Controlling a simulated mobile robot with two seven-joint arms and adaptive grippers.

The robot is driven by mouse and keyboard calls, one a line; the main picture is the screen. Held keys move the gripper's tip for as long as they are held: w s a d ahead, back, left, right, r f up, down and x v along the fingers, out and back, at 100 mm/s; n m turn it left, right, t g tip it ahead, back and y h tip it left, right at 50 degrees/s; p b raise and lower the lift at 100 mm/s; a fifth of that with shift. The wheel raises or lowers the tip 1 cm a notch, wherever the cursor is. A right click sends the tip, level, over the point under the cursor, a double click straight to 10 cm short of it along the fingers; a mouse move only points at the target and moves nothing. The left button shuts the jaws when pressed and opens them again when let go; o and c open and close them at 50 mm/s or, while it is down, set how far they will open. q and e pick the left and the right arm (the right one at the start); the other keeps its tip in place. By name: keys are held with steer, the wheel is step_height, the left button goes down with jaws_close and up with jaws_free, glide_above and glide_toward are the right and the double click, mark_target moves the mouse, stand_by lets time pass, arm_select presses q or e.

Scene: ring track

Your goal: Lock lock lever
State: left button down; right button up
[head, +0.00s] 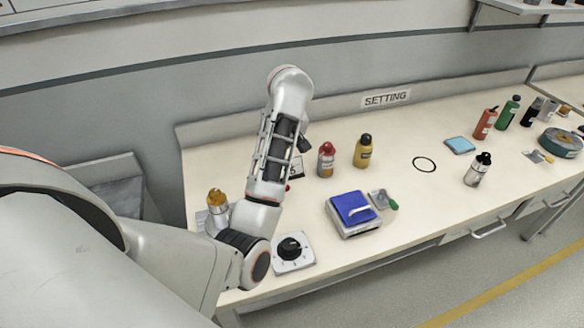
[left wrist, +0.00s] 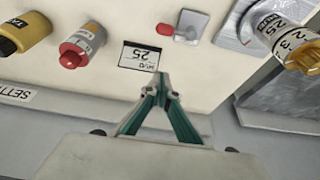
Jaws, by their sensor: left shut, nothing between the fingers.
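The lock lever (left wrist: 191,27) shows in the left wrist view near the top. It looks like a grey plate with a lever and a red tip (left wrist: 165,28). In the head view my left forearm hides most of it. My left gripper (left wrist: 161,78) is shut and empty, its fingertips close together. My right gripper is in neither view.
A red-capped bottle (head: 326,160) and a yellow bottle (head: 363,152) stand right of my arm. A yellow-topped cylinder (head: 218,205) stands to its left. A dial (head: 292,250) and a blue-topped device (head: 352,208) are nearer the front edge. A SETTING sign (head: 386,98) is behind.

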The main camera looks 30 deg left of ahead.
arm_select(q)
steer(key=x, duration=0.9)
steer(key=shift+w+f, duration=0.2)
steer(key=shift+f, duration=0.15)
steer(key=s+d, duration=0.2)
steer(key=shift+d+f, duration=0.3)
steer(key=shift+d, duration=0.05)
steer(key=shift+s+d+f, duration=0.1)
steer(key=shift+s+d, duration=0.15)
steer(key=shift+d, duration=0.05)
steer(key=shift+w, duration=0.1)
